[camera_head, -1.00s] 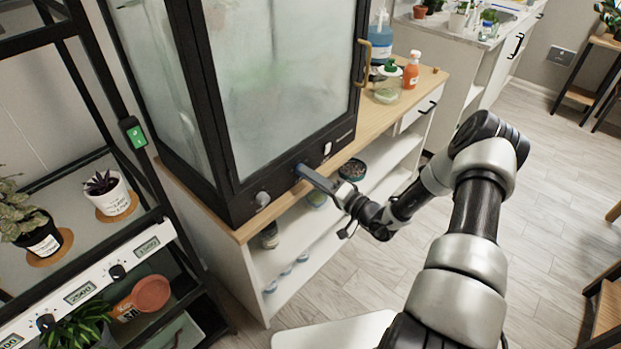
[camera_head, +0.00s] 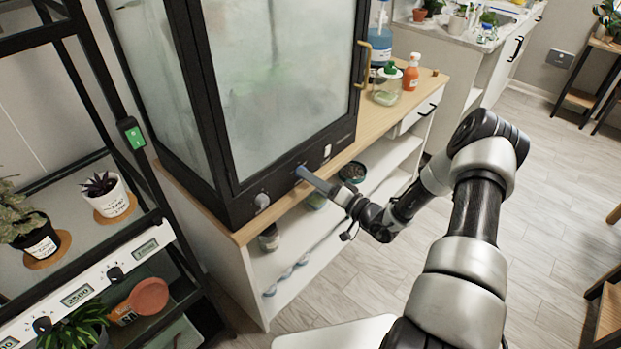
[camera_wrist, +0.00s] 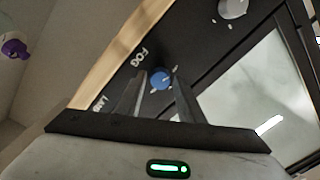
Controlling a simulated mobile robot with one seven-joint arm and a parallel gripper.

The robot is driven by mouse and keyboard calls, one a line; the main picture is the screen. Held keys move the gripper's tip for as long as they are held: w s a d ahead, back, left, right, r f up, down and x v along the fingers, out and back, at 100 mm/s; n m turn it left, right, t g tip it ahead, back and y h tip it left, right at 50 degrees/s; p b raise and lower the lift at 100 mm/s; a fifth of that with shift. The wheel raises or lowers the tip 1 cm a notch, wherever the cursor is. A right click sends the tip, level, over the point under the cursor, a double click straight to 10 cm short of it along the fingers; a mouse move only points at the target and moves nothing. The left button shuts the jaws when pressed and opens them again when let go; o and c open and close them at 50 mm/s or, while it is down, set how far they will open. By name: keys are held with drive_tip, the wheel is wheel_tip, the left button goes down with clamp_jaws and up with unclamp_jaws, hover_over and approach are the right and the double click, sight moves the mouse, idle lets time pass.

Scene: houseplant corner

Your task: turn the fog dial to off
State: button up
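The fog dial (camera_wrist: 160,78) is a small round blue knob on the black lower panel of the glass cabinet (camera_head: 232,200). In the wrist view a white "FOG" label is printed beside it. Small pale marks show near its rim, but its setting is too small to read. My gripper (camera_head: 304,174) reaches the panel at the dial, which it largely hides in the head view. In the wrist view my gripper (camera_wrist: 160,83) has one finger on each side of the dial, apart from each other. Narrow gaps seem to show beside the knob; contact is unclear.
A pale grey knob (camera_head: 262,201) sits left on the same panel, and a white switch (camera_head: 327,151) sits right. The wooden counter edge (camera_head: 345,153) runs just below. A plant rack (camera_head: 95,268) is at the left.

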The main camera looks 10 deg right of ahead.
drive_tip(key=shift+o, duration=0.6)
drive_tip(key=v, duration=1.7)
drive_tip(key=shift+s, duration=0.2)
drive_tip(key=shift+d, duration=0.1)
